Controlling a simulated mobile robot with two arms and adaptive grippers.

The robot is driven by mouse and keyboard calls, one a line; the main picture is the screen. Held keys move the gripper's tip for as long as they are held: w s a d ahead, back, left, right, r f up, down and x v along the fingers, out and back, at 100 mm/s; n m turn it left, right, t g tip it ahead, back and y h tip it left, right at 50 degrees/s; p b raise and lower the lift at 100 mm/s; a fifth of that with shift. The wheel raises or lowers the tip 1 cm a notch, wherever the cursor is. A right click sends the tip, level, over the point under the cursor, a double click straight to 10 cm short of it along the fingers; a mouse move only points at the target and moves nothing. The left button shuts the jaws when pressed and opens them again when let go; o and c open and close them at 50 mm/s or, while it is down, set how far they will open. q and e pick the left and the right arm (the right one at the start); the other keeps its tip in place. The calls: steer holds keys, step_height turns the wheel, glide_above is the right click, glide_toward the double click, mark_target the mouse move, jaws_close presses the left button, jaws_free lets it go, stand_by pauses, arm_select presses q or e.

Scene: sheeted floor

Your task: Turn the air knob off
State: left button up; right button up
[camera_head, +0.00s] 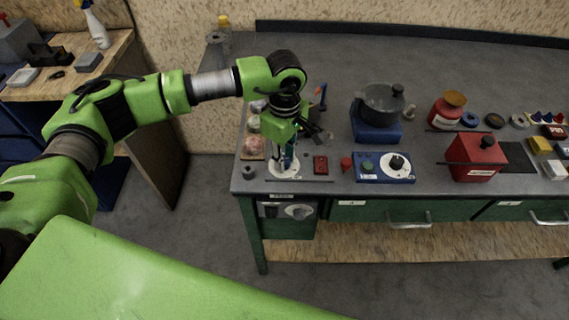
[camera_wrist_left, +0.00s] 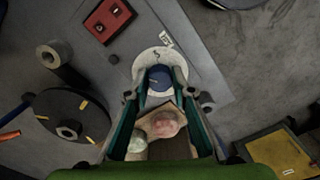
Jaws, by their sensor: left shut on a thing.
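The air knob (camera_wrist_left: 159,77) is a blue round knob on a white dial plate with dark markings, seen in the wrist view. The white dial plate shows in the head view (camera_head: 281,171) near the bench's front left corner, partly covered by my gripper. My left gripper (camera_wrist_left: 160,80) points down at the dial with its teal fingers on either side of the knob, shut on it. In the head view my left gripper (camera_head: 287,160) stands over the plate and hides the knob. My right gripper is in neither view.
A red switch box (camera_head: 320,164) and a blue control box (camera_head: 385,168) with a black-and-white dial stand right of the gripper. A dark pot (camera_head: 381,103) sits on a blue base behind. Food-like items (camera_head: 253,146) lie close on the left. A dark round disc (camera_wrist_left: 70,118) is nearby.

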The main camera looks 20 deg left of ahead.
arm_select(q)
steer(key=n+b, duration=0.5)
steer(key=n, duration=0.1)
steer(key=shift+w+f+n, duration=0.1)
steer(key=shift+f+n, duration=0.05)
steer(key=shift+n, duration=0.15)
steer(key=n+b, duration=0.2)
steer(key=shift+n, duration=0.3)
steer(key=shift+n+b, duration=0.7)
steer(key=shift+n, duration=0.7)
steer(key=shift+r, duration=0.2)
steer(key=o, duration=1.1)
steer(key=shift+o, duration=0.2)
